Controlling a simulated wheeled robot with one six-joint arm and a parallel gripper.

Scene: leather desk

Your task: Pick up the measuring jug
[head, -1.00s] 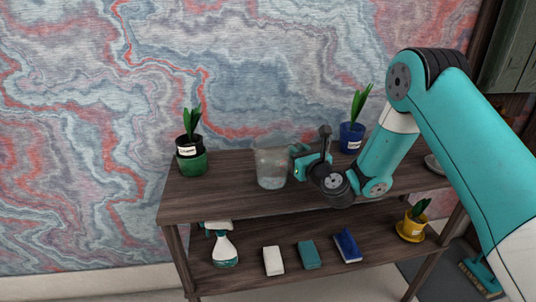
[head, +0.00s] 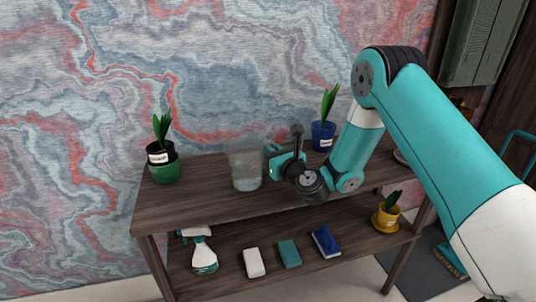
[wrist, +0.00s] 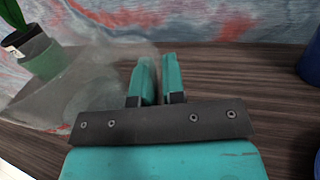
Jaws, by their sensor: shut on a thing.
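The measuring jug (head: 245,172) is a clear, see-through vessel at the middle of the upper shelf. It looks upright; I cannot tell whether its base touches the wood. My gripper (head: 268,151) is at its right side, near the rim. In the wrist view the jug (wrist: 82,88) is a faint, glassy shape left of my fingers. My gripper (wrist: 155,82) shows its two teal fingers close together, shut on the jug's side. The exact gripped part is hard to make out because the jug is transparent.
A green-potted plant (head: 164,168) stands left of the jug, a blue-potted plant (head: 323,138) right behind my arm.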

